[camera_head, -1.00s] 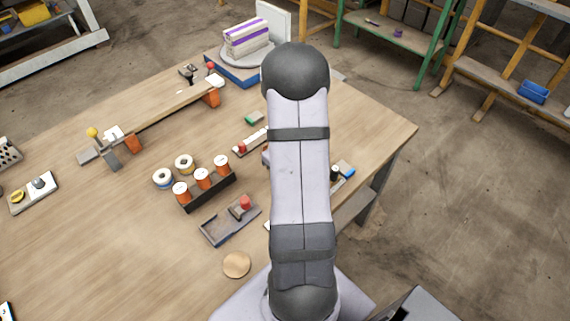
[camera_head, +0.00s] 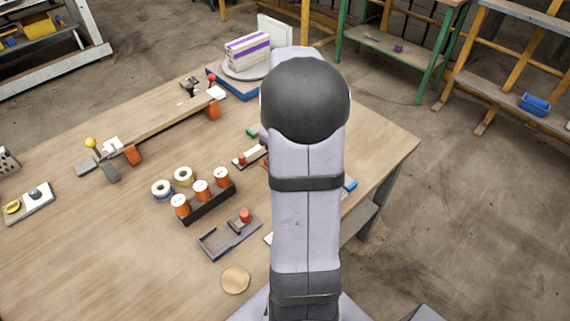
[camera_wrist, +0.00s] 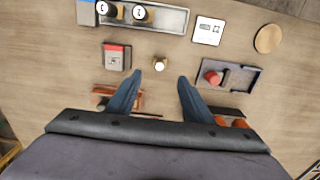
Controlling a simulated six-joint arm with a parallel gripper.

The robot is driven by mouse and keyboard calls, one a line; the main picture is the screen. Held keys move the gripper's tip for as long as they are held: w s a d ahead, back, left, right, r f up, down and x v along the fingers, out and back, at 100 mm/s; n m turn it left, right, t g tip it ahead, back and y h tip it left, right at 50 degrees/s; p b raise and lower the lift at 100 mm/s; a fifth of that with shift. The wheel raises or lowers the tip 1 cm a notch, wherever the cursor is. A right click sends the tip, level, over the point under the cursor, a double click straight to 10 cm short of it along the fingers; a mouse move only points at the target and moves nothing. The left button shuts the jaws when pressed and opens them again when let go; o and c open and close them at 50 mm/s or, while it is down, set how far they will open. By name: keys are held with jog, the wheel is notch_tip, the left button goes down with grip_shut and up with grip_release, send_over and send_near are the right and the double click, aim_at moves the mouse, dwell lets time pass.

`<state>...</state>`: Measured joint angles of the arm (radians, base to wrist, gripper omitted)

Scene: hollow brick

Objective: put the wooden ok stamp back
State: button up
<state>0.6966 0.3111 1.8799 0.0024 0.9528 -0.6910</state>
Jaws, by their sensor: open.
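A small upright piece with a pale round top, which looks like the wooden stamp (camera_wrist: 160,64), stands alone on the table in the wrist view. I cannot read any marking on it. My gripper (camera_wrist: 160,76) is open, its two dark fingers apart, with the stamp just beyond the gap between the tips and nothing held. A grey tray (camera_wrist: 172,20) at the top of the wrist view holds two dark round pieces with white lettered tops (camera_wrist: 109,10) in its left part; its right part looks empty. In the head view my arm hides stamp, tray and gripper.
A red-and-grey box (camera_wrist: 117,57) stands left of the stamp. A white card (camera_wrist: 208,31), a dark tray with a red knob (camera_wrist: 243,78) and a wooden disc (camera_wrist: 267,39) lie right. An orange-brown piece (camera_wrist: 104,90) is beside the left finger. Bare table separates stamp and tray.

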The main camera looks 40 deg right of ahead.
jog(key=shift+a, duration=0.1)
jog(key=s+a+f, duration=0.1)
jog(key=s+a, duration=0.3)
jog(key=a, duration=0.8)
jog(key=s+a+f, duration=0.2)
jog(key=s+a, duration=0.2)
jog(key=a, duration=0.8)
jog(key=shift+a, duration=0.4)
